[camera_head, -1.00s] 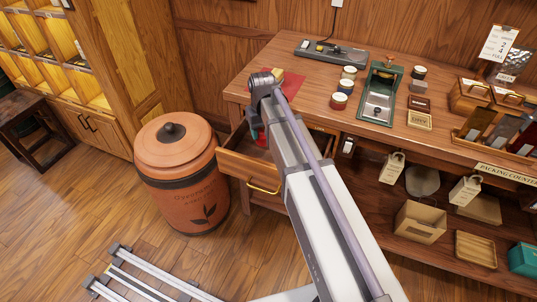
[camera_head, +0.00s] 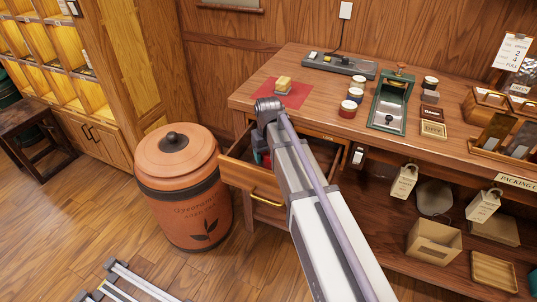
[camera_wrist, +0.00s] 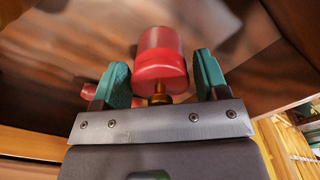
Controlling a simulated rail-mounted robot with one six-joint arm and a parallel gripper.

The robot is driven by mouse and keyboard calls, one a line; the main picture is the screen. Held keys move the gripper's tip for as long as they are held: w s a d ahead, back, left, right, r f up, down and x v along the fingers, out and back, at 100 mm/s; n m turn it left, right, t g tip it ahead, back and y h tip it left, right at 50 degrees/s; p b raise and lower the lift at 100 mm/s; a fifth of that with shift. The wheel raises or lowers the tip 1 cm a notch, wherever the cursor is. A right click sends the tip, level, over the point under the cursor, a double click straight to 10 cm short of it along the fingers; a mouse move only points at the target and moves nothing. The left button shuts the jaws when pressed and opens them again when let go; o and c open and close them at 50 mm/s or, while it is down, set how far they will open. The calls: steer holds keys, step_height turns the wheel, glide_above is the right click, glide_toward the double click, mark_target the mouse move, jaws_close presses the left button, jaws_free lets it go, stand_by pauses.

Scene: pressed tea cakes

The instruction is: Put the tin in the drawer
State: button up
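The red tin (camera_wrist: 160,62) shows in the wrist view between the two teal fingers of my gripper (camera_wrist: 163,80). A narrow gap shows on each side of it, so the fingers look open around it. A small brass-coloured part (camera_wrist: 157,93) shows at its near end. The drawer (camera_head: 252,176) is pulled out under the counter's left end. In the head view my wrist is over the drawer, with a bit of red (camera_head: 266,160) visible beside it inside. My arm hides much of the drawer's interior and most of my gripper.
A second red shape (camera_wrist: 89,91) shows beside the left finger. On the counter (camera_head: 325,96) are a red mat (camera_head: 268,91) with a yellowish block (camera_head: 283,84), several small jars and a green device (camera_head: 388,112). A large terracotta canister (camera_head: 185,205) stands left of the drawer.

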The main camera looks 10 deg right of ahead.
steer(key=shift+o, duration=0.8)
step_height(320, 180, up, 13)
steer(key=p, duration=1.2)
steer(key=shift+f+p, duration=0.2)
steer(key=shift+p, duration=0.1)
steer(key=shift+s+f, duration=0.1)
steer(key=shift+s, duration=0.15)
steer(key=s+r+m+p, duration=0.1)
steer(key=s+r+p, duration=0.1)
steer(key=s, duration=1.6)
steer(key=shift+d+r+p, duration=0.15)
steer(key=shift+r+p, duration=0.2)
steer(key=shift+r, duration=0.1)
